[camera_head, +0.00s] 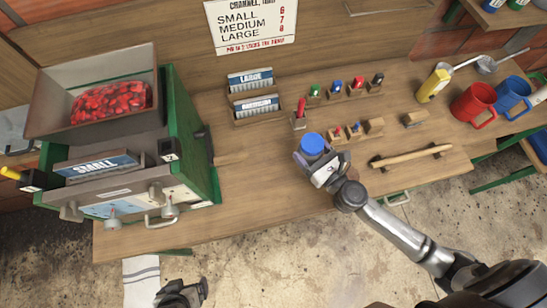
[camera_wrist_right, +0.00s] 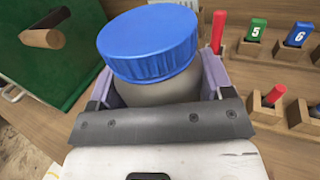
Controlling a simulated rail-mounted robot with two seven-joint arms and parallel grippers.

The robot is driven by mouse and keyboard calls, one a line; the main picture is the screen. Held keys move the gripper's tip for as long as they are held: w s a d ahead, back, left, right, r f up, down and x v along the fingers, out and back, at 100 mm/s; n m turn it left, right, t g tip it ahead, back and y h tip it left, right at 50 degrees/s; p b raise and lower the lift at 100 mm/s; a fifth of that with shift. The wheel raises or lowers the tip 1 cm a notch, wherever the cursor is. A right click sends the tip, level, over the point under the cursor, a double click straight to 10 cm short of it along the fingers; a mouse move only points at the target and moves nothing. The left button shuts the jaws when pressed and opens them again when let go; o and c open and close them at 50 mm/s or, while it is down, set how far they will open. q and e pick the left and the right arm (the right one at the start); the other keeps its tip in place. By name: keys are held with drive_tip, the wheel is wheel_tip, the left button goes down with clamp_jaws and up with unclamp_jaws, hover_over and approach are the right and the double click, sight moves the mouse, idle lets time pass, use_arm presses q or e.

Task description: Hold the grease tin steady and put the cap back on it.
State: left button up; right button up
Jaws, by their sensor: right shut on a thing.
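The grease tin is a grey round body (camera_wrist_right: 160,91) in the right wrist view, with a ribbed blue cap (camera_wrist_right: 150,42) on top of it. In the head view the blue cap (camera_head: 313,144) shows near the front edge of the bench, and the tin below it is mostly hidden. My right gripper (camera_head: 318,163) is shut around the tin body, one finger on each side, below the cap. I cannot tell how tightly the cap is seated. My left gripper (camera_head: 182,292) is at the bottom edge of the head view, away from the tin; its fingers are not clear.
A green machine (camera_head: 200,150) with a tray of red berries (camera_head: 112,103) stands at left. Small wooden holders with coloured pieces (camera_head: 336,88) are behind the tin.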

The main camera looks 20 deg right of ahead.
drive_tip(key=w+a+f+b, duration=0.1)
drive_tip(key=w+a+f, duration=0.1)
drive_tip(key=w, duration=0.1)
drive_tip(key=w+a+f+b, duration=0.1)
drive_tip(key=w+a+f, duration=0.1)
drive_tip(key=a, duration=0.1)
drive_tip(key=w+a+f+b, duration=0.1)
drive_tip(key=w+a+f, duration=0.1)
drive_tip(key=w+a, duration=0.1)
drive_tip(key=shift+w+f, duration=0.35)
drive_tip(key=shift+f, duration=0.05)
drive_tip(key=shift+f, duration=0.1)
drive_tip(key=shift+f+b, duration=1.65)
drive_tip(key=shift+f, duration=0.3)
drive_tip(key=shift+f, duration=0.2)
drive_tip(key=o, duration=1.7)
